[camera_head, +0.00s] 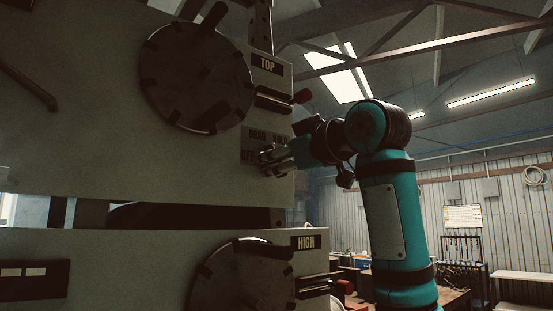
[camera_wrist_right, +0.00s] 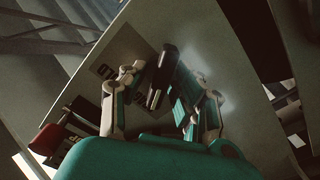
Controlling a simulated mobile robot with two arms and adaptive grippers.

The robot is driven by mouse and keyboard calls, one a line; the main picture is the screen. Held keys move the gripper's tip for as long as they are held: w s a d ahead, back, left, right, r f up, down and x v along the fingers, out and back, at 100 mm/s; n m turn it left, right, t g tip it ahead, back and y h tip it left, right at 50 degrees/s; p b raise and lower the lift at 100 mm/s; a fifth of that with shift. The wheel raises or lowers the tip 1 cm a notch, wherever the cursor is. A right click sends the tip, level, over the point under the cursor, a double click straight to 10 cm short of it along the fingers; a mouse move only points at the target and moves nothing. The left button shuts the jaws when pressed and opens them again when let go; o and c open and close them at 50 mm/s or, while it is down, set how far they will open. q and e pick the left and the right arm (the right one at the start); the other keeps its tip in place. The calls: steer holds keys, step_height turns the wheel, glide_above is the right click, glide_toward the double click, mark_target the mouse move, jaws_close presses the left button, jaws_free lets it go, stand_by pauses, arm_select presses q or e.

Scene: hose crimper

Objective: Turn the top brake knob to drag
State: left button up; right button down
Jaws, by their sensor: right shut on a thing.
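The top brake panel has a dark label plate (camera_head: 257,134) reading DRAG and HOLD along its top, with OFF below at left. My right gripper (camera_head: 268,158) is at the lower part of this plate, its fingers over the knob, which is mostly hidden in the head view. In the right wrist view the brake knob (camera_wrist_right: 162,77), a dark bar-shaped grip, stands between the teal fingers of my right gripper (camera_wrist_right: 160,92), which is shut on it. The exact mark that the knob points to cannot be told. My left gripper is not in view.
A large dark handwheel (camera_head: 195,78) is left of the knob. The TOP label (camera_head: 268,64) and a red-tipped lever (camera_head: 302,96) are above it. Open room lies right of the machine.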

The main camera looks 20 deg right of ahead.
stand_by(0.3)
steer(key=c, duration=1.3)
jaws_free()
steer(key=v, duration=1.2)
